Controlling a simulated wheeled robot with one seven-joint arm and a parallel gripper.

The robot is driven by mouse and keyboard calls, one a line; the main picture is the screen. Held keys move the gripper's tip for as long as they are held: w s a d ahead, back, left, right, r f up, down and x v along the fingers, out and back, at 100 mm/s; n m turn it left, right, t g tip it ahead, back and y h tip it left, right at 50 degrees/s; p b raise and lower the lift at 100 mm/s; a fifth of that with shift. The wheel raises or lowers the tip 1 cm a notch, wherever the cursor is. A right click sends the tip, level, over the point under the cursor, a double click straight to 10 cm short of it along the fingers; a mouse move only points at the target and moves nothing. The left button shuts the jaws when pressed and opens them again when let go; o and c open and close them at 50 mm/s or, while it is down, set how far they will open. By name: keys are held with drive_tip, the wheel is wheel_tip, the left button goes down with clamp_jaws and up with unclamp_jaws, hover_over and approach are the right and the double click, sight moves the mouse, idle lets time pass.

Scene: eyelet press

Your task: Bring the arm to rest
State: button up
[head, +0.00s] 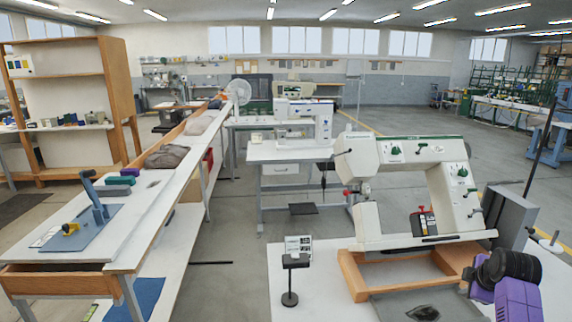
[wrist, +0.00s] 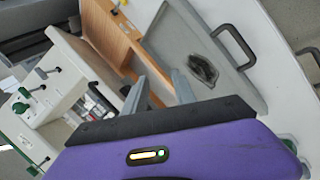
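My gripper (wrist: 160,86) shows in the wrist view as two grey fingers in front of its purple body. The fingers stand apart, with nothing visible held between them. In the head view my purple and black arm is at the lower right corner; the fingers cannot be made out there. The cream eyelet press (head: 410,150) stands on the white table at the right, on a wooden base (head: 352,276). The press also shows tilted at the left of the wrist view (wrist: 62,62). My gripper appears above the table beside the press and the tray.
A grey tray (head: 385,308) with a dark piece (head: 424,313) lies at the table's front; the tray (wrist: 180,40) also shows in the wrist view. A small stand with a display (head: 298,246) is left of it. A long workbench (head: 150,215) runs along the left. Open floor lies between.

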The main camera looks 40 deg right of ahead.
drive_tip(key=w+a+m+t+h, duration=0.2)
drive_tip(key=w+a+m+t, duration=0.15)
drive_tip(key=a, duration=0.65)
drive_tip(key=w+a+m+t+h, duration=0.25)
drive_tip(key=w+a+m, duration=0.2)
drive_tip(key=a, duration=0.45)
drive_tip(key=s+a+r+m+t, duration=0.1)
drive_tip(key=s+a+r+t, duration=0.15)
drive_tip(key=a, duration=0.95)
drive_tip(key=s+a+r+t+y, duration=0.25)
drive_tip(key=s+a, duration=0.25)
drive_tip(key=a, duration=0.5)
drive_tip(key=s+a+r+t+y, duration=0.1)
drive_tip(key=s+a+r+y, duration=0.3)
drive_tip(key=a, duration=0.6)
drive_tip(key=s+a+f+n+g+y, duration=0.1)
drive_tip(key=s+a+f+n+y, duration=0.2)
drive_tip(key=s+a, duration=0.3)
drive_tip(key=s+n+y, duration=0.1)
drive_tip(key=s, duration=0.3)
drive_tip(key=shift+a+g, duration=0.3)
drive_tip(key=shift+a, duration=0.05)
